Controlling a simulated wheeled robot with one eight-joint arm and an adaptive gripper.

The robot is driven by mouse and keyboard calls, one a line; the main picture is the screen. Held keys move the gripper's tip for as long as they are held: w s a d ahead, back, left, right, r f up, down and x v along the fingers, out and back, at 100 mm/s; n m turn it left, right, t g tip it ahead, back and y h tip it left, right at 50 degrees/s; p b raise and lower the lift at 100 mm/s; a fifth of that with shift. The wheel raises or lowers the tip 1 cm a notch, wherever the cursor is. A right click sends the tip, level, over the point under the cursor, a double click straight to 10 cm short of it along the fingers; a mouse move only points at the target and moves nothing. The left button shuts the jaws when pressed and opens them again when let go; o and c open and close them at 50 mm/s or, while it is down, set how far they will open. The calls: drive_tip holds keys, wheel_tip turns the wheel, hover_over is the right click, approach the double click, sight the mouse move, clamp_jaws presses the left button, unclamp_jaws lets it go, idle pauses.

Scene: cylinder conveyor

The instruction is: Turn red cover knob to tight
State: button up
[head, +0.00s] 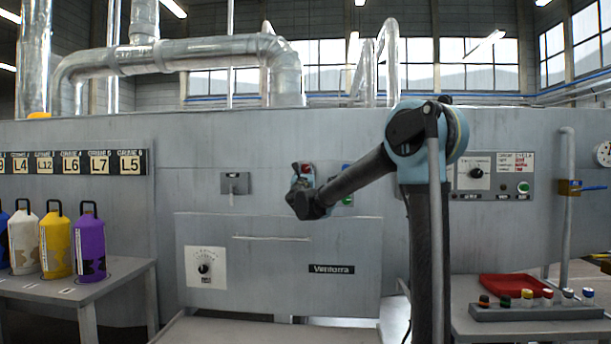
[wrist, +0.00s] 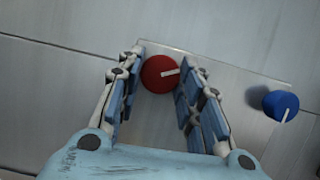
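The red cover knob (wrist: 155,76) is a round red knob with a white pointer line, on a grey panel in the wrist view. Its pointer points to the right and slightly up in that picture. My gripper (wrist: 160,80) is open, with one blue-padded finger on each side of the knob. Whether the fingers touch it, I cannot tell. In the head view a red knob (head: 306,168) shows just above my gripper (head: 302,190), at the machine's front wall. No tight marking is readable in either view.
A blue knob (wrist: 281,105) with a white pointer sits to the right of the red one. In the head view, a grey cover with a dial (head: 204,268) is below my arm.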

drive_tip(key=shift+m, duration=0.5)
drive_tip(key=m+h, duration=0.1)
drive_tip(key=m, duration=0.1)
drive_tip(key=m+h, duration=0.2)
drive_tip(key=m, duration=0.1)
drive_tip(key=m+g+h, duration=0.1)
drive_tip(key=m, duration=0.2)
drive_tip(key=shift+a+h, duration=0.25)
drive_tip(key=shift+h, duration=0.05)
drive_tip(key=m+g+h, duration=0.1)
drive_tip(key=m, duration=0.3)
drive_tip(key=m+g+h, duration=0.1)
drive_tip(key=m+g, duration=0.1)
drive_tip(key=m, duration=0.3)
drive_tip(key=shift+a+r, duration=0.1)
drive_tip(key=shift+r, duration=0.1)
drive_tip(key=m+g, duration=0.1)
drive_tip(key=m, duration=0.1)
drive_tip(key=m+g, duration=0.1)
drive_tip(key=m, duration=0.1)
drive_tip(key=shift+r+m+h, duration=0.1)
drive_tip(key=shift+m+h, duration=0.2)
drive_tip(key=shift+m, duration=0.1)
drive_tip(key=m+g+y, duration=0.1)
drive_tip(key=m, duration=0.3)
drive_tip(key=o, duration=1.1)
drive_tip(key=shift+c, duration=0.2)
drive_tip(key=shift+r, duration=0.1)
